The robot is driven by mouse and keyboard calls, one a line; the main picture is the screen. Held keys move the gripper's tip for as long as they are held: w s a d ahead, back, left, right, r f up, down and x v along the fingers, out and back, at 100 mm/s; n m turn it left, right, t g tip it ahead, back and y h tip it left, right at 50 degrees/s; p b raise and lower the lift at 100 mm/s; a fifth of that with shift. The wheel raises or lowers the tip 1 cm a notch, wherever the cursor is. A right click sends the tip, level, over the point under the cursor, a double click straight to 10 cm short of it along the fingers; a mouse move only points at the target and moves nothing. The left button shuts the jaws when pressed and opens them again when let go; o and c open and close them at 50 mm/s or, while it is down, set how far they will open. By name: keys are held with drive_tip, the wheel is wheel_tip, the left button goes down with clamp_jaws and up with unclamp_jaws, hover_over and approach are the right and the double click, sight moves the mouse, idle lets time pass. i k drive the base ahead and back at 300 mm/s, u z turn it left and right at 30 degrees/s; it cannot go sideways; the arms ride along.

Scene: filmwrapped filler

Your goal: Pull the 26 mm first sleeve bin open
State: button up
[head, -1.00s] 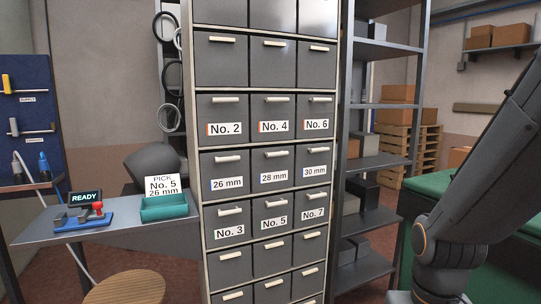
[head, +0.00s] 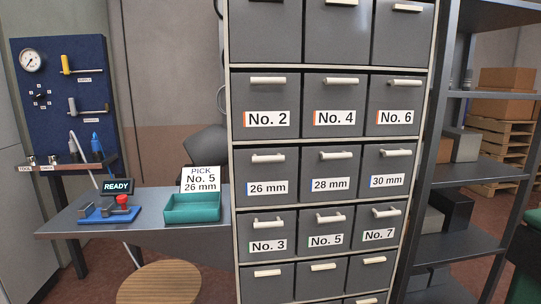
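The 26 mm bin (head: 267,172) is a grey drawer with a white bar handle and a white label, in the left column of the tall cabinet. It looks closed, with its front level with its neighbours. The 28 mm bin (head: 330,172) and the 30 mm bin (head: 387,170) are to its right. The No. 2 bin (head: 266,105) is above it and the No. 3 bin (head: 267,234) below. A card (head: 201,179) reads PICK, No. 5, 26 mm. My gripper is not in view.
A side bench (head: 150,235) left of the cabinet holds a teal tray (head: 193,208), a READY display (head: 118,186) and a blue fixture with a red knob (head: 108,213). A round wooden stool top (head: 158,284) is in front. Open shelving (head: 475,170) stands to the right.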

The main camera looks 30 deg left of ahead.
sight(263, 177)
drive_tip(key=u, duration=0.6)
drive_tip(key=i, duration=0.85)
drive_tip(key=u, duration=0.75)
